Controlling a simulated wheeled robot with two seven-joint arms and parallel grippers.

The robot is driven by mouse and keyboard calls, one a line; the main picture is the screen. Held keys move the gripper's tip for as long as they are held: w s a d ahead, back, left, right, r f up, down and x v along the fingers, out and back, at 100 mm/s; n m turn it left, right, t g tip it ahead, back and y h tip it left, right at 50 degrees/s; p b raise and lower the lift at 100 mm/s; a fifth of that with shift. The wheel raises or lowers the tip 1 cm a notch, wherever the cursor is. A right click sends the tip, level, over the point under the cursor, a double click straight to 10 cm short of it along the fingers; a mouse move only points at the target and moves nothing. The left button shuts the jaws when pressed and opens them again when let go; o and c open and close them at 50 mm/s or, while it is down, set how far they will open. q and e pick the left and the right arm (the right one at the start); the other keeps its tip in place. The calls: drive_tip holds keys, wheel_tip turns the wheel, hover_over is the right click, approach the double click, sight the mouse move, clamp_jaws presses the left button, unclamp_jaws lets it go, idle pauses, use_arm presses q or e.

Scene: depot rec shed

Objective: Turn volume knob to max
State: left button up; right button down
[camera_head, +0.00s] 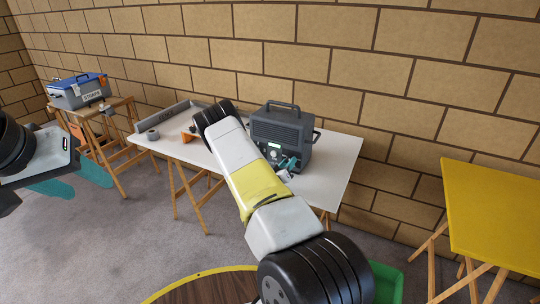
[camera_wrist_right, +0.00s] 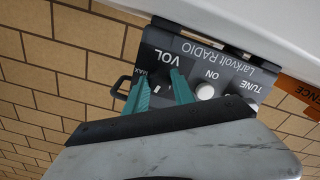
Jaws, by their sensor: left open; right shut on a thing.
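The dark grey radio (camera_head: 282,132) stands on the white table (camera_head: 335,165) against the brick wall. In the right wrist view its panel (camera_wrist_right: 215,62) appears upside down, with VOL, ON, TUNE and MAX lettering. My right gripper (camera_wrist_right: 162,90) has its teal fingers on either side of the volume knob below the VOL label and is shut on it. The knob is mostly hidden, so its setting cannot be read. In the head view the right gripper (camera_head: 288,164) is at the radio's front. My left gripper (camera_head: 75,181) is open and empty at the left, far from the radio.
A grey tray (camera_head: 168,114), a tape roll (camera_head: 153,134) and an orange item (camera_head: 188,137) lie on the white table's left part. A yellow table (camera_head: 495,205) is at right; a round table edge (camera_head: 205,285) is in front.

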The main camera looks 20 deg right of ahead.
drive_tip(key=m, duration=0.7)
drive_tip(key=shift+f, duration=0.1)
drive_tip(key=m, duration=0.4)
drive_tip(key=shift+m, duration=0.4)
drive_tip(key=shift+w+a+m, duration=0.1)
drive_tip(key=shift+m, duration=1.6)
drive_tip(key=c, duration=1.1)
unclamp_jaws()
drive_tip(key=shift+o, duration=0.2)
drive_tip(key=v, duration=0.7)
drive_tip(key=shift+s+a, duration=0.25)
drive_tip(key=shift+a, duration=0.05)
